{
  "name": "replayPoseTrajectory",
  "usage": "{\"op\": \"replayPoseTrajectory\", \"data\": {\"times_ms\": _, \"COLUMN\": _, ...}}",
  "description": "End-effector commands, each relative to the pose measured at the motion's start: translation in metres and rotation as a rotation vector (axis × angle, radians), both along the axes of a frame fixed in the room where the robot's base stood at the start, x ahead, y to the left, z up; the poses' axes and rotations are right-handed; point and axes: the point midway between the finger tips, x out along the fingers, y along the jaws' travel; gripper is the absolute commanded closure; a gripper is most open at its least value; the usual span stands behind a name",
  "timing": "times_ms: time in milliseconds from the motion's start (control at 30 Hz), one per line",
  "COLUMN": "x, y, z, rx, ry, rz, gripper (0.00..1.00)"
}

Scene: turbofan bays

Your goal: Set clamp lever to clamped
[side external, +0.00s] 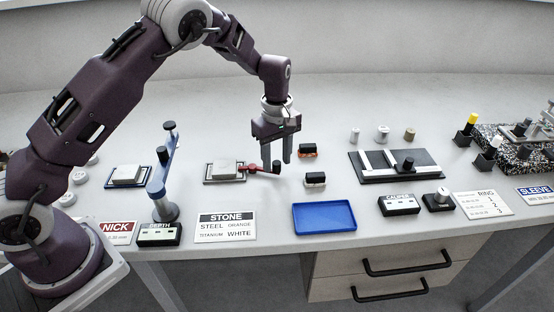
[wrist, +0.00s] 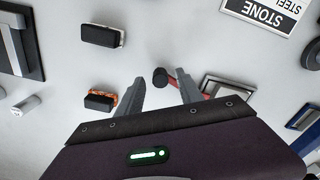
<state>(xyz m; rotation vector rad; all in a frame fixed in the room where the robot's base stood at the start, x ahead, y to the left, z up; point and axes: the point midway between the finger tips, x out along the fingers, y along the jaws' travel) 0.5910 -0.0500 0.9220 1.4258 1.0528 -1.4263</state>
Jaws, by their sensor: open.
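The clamp lever (side external: 256,169) is a red bar with a black knob (side external: 276,167). It sticks out to the right from a small framed plate (side external: 209,180) carrying a light block (side external: 224,169). My gripper (side external: 277,163) is open and points down at the knob end of the lever. In the wrist view the knob (wrist: 160,76) appears between the two fingertips (wrist: 160,82). The red bar (wrist: 203,95) runs behind the right finger toward the plate (wrist: 228,86). I cannot tell whether a finger touches the knob.
Two black brushes or blocks (side external: 307,150) (side external: 315,179) lie just right of my gripper. A blue tray (side external: 324,217) is in front. A blue stand (side external: 161,178) rises at left, beside another block on a blue-framed plate (side external: 126,175). A black fixture (side external: 395,165) is at right.

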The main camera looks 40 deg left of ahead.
Motion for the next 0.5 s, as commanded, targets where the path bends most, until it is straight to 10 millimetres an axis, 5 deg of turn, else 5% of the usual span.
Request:
{"op": "replayPoseTrajectory", "data": {"times_ms": 233, "x": 0.001, "y": 0.000, "z": 0.050, "rx": 0.000, "ry": -0.006, "rz": 0.000, "gripper": 0.57}}
{"op": "replayPoseTrajectory", "data": {"times_ms": 500, "x": 0.001, "y": 0.000, "z": 0.065, "rx": 0.000, "ry": -0.003, "rz": 0.001, "gripper": 0.57}}
